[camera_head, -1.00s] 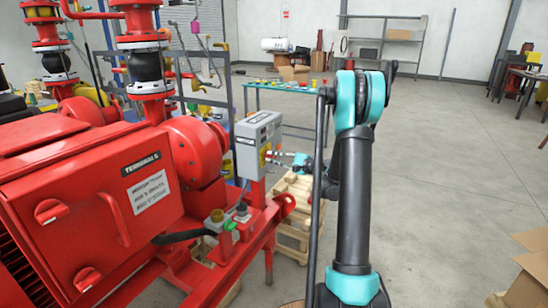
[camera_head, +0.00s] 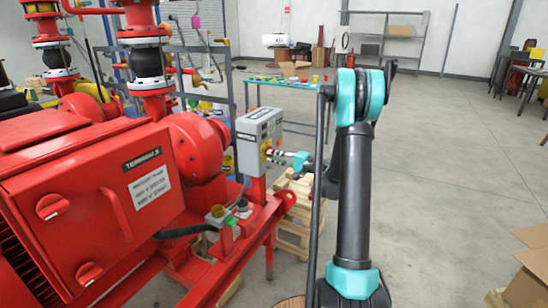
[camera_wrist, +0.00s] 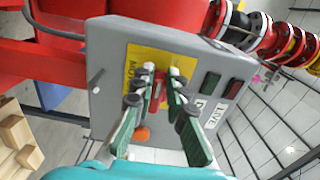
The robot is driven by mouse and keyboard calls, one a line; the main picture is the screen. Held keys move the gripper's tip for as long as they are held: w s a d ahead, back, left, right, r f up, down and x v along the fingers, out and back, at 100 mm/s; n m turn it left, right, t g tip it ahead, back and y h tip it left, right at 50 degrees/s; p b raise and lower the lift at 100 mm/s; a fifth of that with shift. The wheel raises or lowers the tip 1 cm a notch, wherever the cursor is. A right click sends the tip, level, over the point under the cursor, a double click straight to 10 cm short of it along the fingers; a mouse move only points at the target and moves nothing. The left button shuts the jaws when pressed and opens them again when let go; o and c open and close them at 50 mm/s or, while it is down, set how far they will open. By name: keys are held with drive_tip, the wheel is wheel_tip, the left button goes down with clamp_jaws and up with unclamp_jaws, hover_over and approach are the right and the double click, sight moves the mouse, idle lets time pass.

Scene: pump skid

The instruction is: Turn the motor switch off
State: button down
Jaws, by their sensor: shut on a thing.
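The motor switch is a red handle (camera_wrist: 161,84) on a yellow plate (camera_wrist: 146,62) with dark lettering, on the front of a grey control box (camera_wrist: 112,52). In the head view the grey box (camera_head: 257,135) stands on a red post to the left of my arm. My gripper (camera_wrist: 163,77) is shut on the red handle, one green-and-grey finger on each side. In the head view my gripper (camera_head: 275,153) meets the box front. The fingers partly cover the handle and plate, so I cannot read its position surely.
The box front also has a dark green button (camera_wrist: 210,84), a dark red one (camera_wrist: 234,88), an orange round part (camera_wrist: 142,134) and a white "LIVE" label (camera_wrist: 209,114). The red motor (camera_head: 100,190) stands to the left. Wooden pallets (camera_head: 295,210) lie below my arm.

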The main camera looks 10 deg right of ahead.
drive_tip(key=c, duration=1.5)
unclamp_jaws()
drive_tip(key=shift+c, duration=0.2)
drive_tip(key=shift+d, duration=0.1)
drive_tip(key=v, duration=1.2)
